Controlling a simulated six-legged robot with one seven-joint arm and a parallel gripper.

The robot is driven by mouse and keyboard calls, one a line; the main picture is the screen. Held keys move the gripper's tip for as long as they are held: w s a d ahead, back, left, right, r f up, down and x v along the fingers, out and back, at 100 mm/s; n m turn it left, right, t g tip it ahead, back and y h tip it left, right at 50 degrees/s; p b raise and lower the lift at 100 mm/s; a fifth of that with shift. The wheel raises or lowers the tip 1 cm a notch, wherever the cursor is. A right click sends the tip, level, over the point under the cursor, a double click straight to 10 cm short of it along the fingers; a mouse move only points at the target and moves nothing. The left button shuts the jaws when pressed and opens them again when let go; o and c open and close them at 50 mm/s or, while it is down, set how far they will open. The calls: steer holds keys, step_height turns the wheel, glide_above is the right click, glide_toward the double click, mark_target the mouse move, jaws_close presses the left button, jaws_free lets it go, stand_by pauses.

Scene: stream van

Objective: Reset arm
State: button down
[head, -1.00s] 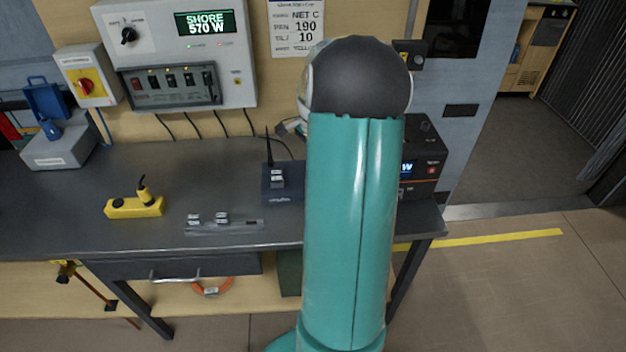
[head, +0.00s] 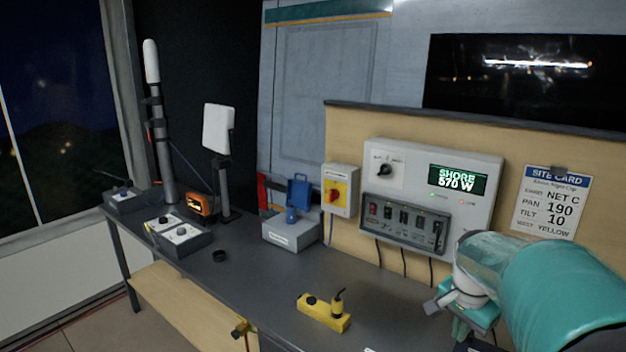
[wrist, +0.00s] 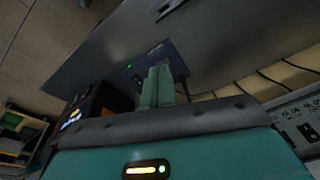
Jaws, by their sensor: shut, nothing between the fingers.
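My teal arm (head: 565,285) fills the lower right of the head view, bent over the right part of the bench. In the wrist view my gripper (wrist: 158,80) shows as two teal fingers pressed together, with nothing between them. Beyond the fingertips lies the dark bench top (wrist: 120,50), with a small dark box (wrist: 150,60) behind the tips. I cannot tell the exact gap between the fingers and that box.
The grey bench (head: 240,275) runs along the wall. On it stand a yellow control (head: 324,312), a grey box with a blue padlock-like part (head: 290,235), a switch box (head: 180,237) and a white panel antenna (head: 217,130). A power panel (head: 435,195) hangs above.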

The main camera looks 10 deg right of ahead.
steer(key=s+a+r+n+t, duration=0.1)
steer(key=s+a+n, duration=0.2)
steer(key=a, duration=0.5)
steer(key=s+a+r+n+t+y, duration=0.1)
steer(key=s+a+r+n, duration=0.1)
steer(key=s+a+n, duration=0.2)
steer(key=s+a+r+n+t, duration=0.2)
steer(key=s+a+n, duration=0.2)
steer(key=a, duration=0.8)
steer(key=n, duration=0.2)
steer(key=shift+s+r+n+y, duration=0.2)
steer(key=shift+n+y, duration=0.1)
steer(key=shift+n, duration=0.1)
